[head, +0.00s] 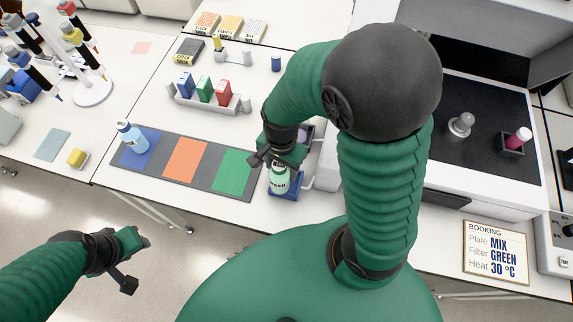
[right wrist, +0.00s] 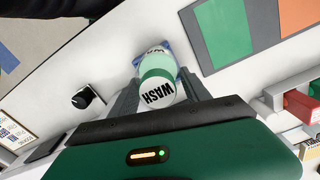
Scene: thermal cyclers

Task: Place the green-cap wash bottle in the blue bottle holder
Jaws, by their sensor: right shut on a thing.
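The green-cap wash bottle (head: 279,181) is pale with a green band and the word WASH. It is upright at the front of the table, over or in the blue bottle holder (head: 297,187); whether it is fully seated I cannot tell. My right gripper (head: 278,160) is shut on the bottle from above and hides its top. In the right wrist view the bottle (right wrist: 158,80) is between both fingers, with a bit of the blue holder (right wrist: 181,50) showing behind it. My left gripper (head: 132,261) is open and empty over the floor at lower left.
Left of the holder lies a grey mat with blue, orange and green (head: 234,170) squares; a blue-capped bottle (head: 131,137) stands on the blue one. A rack (head: 211,103) of coloured boxes is behind. A white machine and a booking sign (head: 496,252) are at right.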

